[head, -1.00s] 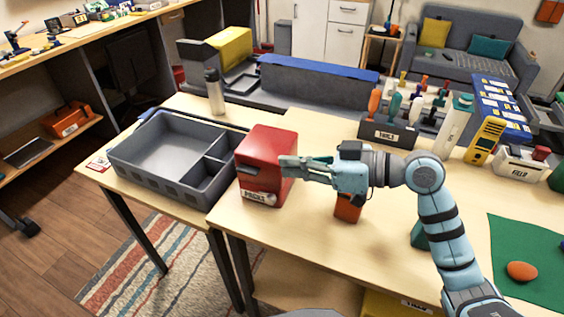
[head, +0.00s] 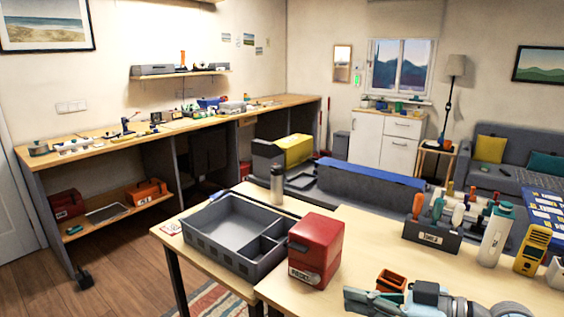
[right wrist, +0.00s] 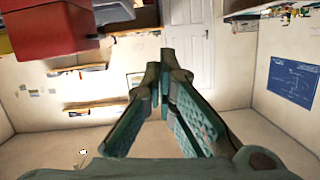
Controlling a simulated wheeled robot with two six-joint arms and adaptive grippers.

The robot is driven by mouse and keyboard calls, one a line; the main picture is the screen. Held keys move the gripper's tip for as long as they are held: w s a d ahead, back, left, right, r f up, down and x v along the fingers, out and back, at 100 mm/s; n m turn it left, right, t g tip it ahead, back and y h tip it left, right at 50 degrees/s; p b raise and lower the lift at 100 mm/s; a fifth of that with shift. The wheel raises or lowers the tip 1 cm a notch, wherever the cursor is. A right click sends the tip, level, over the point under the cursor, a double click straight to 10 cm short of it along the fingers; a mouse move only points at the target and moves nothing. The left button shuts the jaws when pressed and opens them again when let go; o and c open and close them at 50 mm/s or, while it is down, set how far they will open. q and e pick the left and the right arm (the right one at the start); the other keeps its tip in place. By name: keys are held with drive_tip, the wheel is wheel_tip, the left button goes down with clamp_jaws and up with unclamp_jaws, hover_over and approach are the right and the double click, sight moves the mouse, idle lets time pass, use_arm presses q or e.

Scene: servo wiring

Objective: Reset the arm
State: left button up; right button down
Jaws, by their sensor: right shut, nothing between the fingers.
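My right arm comes in at the bottom of the head view. My right gripper (head: 358,300) is shut and empty, just in front of and to the right of the red box (head: 316,247), apart from it as far as I can tell. In the right wrist view, my right gripper (right wrist: 166,65) points out over the room with its fingers together at the tips. Part of the red box (right wrist: 50,32) shows at the upper left there. My left gripper is not in view.
A grey divided tray (head: 205,248) stands left of the red box. An orange open holder (head: 391,281) is behind my right gripper. A tool caddy (head: 431,235) and a white bottle (head: 495,235) stand farther right. A workbench (head: 95,143) lines the left wall.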

drive_tip(key=s+d+f+m+h, duration=0.1)
drive_tip(key=s+f+m+h, duration=0.15)
drive_tip(key=f, duration=0.45)
drive_tip(key=s+d+f+m+g+h, duration=0.1)
drive_tip(key=s+f+h, duration=0.1)
drive_tip(key=s+f, duration=0.35)
drive_tip(key=s+d+f+m+h, duration=0.1)
drive_tip(key=s+f+h, duration=0.15)
drive_tip(key=f, duration=0.55)
drive_tip(key=s+d+f+m+g+h, duration=0.2)
drive_tip(key=s+d+f+h, duration=0.15)
drive_tip(key=s, duration=0.35)
drive_tip(key=s+d+f+m+g+h, duration=0.1)
drive_tip(key=s+d+f+m+h, duration=0.3)
drive_tip(key=s, duration=0.4)
wheel_tip(320, 180, down, 19)
drive_tip(key=s+d+g+p, duration=0.1)
drive_tip(key=d+g+p, duration=0.1)
drive_tip(key=s+f+p, duration=0.1)
drive_tip(key=s+f, duration=0.9)
drive_tip(key=s, duration=0.3)
drive_tip(key=shift+s+d+f+g+y, duration=0.4)
drive_tip(key=shift+d+y, duration=0.05)
